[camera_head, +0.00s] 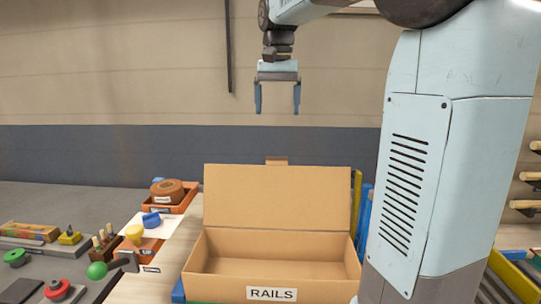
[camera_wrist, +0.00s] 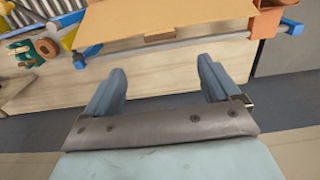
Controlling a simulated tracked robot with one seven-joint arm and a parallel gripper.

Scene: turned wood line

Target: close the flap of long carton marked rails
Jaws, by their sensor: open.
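The long carton (camera_head: 225,290) marked RAILS stands at the lower middle of the head view. Its flap (camera_head: 278,197) stands up at the back, and the carton is open with a bare inside. The flap has a small tab at the middle of its top edge. My gripper (camera_head: 277,105) hangs above and behind the flap, fingers pointing down, apart from it and empty. In the wrist view my gripper (camera_wrist: 160,80) is open, with the brown cardboard flap (camera_wrist: 150,20) beyond the fingertips.
Left of the carton are orange bins (camera_head: 175,197), a yellow knob (camera_head: 135,233) and a blue block (camera_head: 151,220) on the pale bench. Blue and yellow pieces (camera_head: 364,210) stand close on the carton's right.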

